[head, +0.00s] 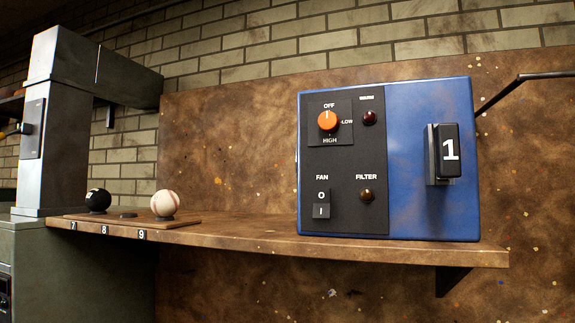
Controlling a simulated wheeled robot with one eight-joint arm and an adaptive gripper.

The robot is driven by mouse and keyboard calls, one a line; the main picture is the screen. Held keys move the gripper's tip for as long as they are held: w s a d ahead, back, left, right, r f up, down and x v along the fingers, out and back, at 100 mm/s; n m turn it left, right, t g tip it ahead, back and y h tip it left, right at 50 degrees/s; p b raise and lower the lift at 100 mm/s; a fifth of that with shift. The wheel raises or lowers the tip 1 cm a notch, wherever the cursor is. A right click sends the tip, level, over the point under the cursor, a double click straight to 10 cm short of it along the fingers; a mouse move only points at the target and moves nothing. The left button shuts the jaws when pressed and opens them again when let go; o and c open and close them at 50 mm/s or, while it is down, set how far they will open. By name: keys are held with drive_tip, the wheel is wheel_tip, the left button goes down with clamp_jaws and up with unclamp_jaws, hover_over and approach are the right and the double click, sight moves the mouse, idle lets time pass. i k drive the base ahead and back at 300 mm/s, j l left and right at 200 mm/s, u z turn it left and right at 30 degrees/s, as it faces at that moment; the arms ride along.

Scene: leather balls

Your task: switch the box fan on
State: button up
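A blue box (408,110) stands on a wooden shelf, with a black control panel (344,138) on the left part of its front. Low on the panel, under the word FAN, is a small rocker switch (321,204) marked O above and I below. The lower half looks a little lighter, but I cannot tell which side is pressed in. Above it is an orange knob (328,120) with its pointer up at OFF; LOW and HIGH are its other marks. My gripper is not in view.
A dark WARM lamp (369,118) and FILTER lamp (367,195) sit beside the controls. A black block (447,151) marked 1 juts from the box's right side. A white ball (165,204) and black ball (98,201) stand left. The shelf (250,232) between is clear.

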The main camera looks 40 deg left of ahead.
sight(322, 196)
drive_tip(key=u, duration=1.65)
